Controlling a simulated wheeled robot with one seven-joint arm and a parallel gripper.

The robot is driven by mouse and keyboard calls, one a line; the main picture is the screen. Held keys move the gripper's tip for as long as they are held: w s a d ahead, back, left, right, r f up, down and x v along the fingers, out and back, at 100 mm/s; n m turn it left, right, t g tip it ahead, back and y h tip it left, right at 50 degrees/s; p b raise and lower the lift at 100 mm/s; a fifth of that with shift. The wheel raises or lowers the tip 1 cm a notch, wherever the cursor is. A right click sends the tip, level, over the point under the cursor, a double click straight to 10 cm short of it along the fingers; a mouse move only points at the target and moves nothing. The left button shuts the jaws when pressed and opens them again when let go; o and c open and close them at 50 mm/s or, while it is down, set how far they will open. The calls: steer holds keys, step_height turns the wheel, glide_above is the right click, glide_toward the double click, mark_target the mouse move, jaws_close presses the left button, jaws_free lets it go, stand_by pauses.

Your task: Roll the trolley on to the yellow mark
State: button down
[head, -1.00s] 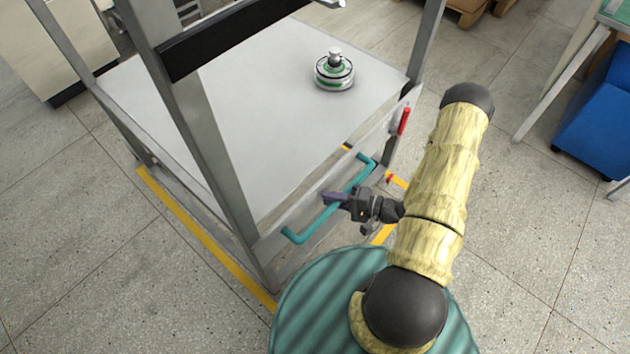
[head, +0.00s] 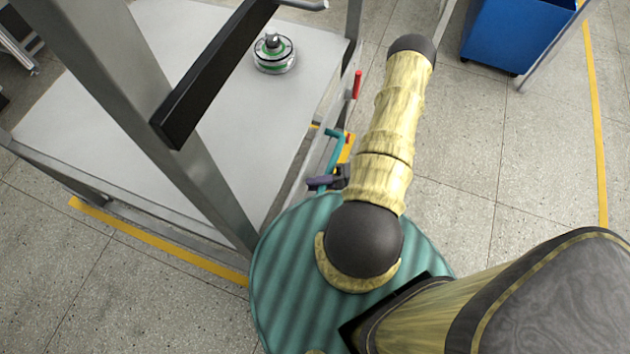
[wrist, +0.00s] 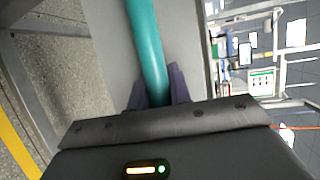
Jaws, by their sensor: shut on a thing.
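The trolley (head: 260,135) has a pale flat deck and grey metal posts, and fills the left of the head view. A teal handle (head: 333,152) sticks out from its near right side. My gripper (head: 318,183) is shut on this handle. In the wrist view the dark fingers (wrist: 157,90) lie on both sides of the teal bar (wrist: 145,40). A yellow floor line (head: 160,241) runs along the trolley's near left side, and a yellow piece (head: 346,150) shows beside the handle. The rest of the yellow marking under the trolley is hidden.
A round green-and-silver hub motor (head: 275,55) stands on the deck. A red lever (head: 357,85) is on the trolley's right corner. A blue bin (head: 510,35) stands at the upper right. Another yellow line (head: 597,125) crosses the right floor. Open floor lies between.

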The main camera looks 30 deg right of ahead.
steer(key=shift+s+d+f, duration=0.15)
steer(key=shift+d, duration=0.1)
steer(key=c, duration=1.6)
jaws_free()
steer(key=shift+d, duration=0.1)
steer(key=shift+o, duration=0.2)
steer(key=v, duration=1.7)
steer(key=shift+s+r, duration=0.2)
steer(key=shift+r, duration=0.05)
steer(key=shift+w, duration=0.15)
